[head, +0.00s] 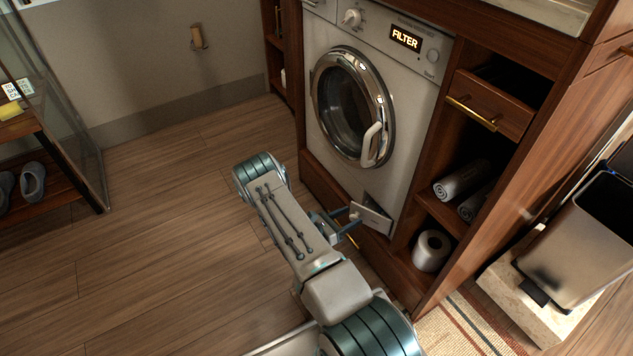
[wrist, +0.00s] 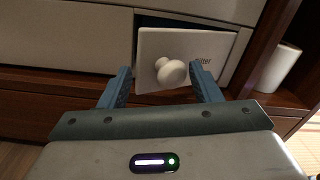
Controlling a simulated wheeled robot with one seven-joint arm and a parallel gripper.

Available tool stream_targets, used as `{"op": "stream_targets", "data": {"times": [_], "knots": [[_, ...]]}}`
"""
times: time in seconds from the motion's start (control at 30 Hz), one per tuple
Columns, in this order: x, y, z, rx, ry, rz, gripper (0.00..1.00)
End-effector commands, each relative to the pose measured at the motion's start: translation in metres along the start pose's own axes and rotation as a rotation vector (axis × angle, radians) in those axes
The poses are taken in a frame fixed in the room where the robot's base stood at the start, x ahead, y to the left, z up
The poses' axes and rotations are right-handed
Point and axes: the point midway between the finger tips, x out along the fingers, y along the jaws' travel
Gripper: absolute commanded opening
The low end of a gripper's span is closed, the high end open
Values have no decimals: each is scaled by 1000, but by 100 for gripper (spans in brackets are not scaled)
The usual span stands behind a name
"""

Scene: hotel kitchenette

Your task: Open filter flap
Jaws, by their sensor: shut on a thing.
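The white filter flap (head: 373,218) is at the lower right of the washing machine's front (head: 400,105). It is tilted outward, with a dark gap behind its upper edge. In the wrist view the flap (wrist: 215,80) carries the word "Filter", partly covered, and a round white knob (wrist: 172,72). My gripper (head: 345,215) is at the flap's front and is shut on the knob. In the wrist view the blue fingers of my gripper (wrist: 161,80) stand either side of the knob. The exact contact is hard to see.
The machine's display (head: 405,38) reads "FILTER" and its round door (head: 352,105) is closed. Right of the machine are shelves with rolled towels (head: 462,180) and a paper roll (head: 432,250). A steel bin (head: 580,245) stands farther right. The wooden floor (head: 130,250) at left is clear.

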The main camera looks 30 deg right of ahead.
Motion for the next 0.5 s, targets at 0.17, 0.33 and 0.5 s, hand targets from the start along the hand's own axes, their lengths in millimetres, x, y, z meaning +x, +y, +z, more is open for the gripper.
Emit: {"op": "stream_targets", "data": {"times": [0.17,0.33,0.5], "knots": [[-42,6,5,6,-2,22,52],[-74,4,4,7,0,17,52],[-94,2,20,30,14,-9,52]]}}
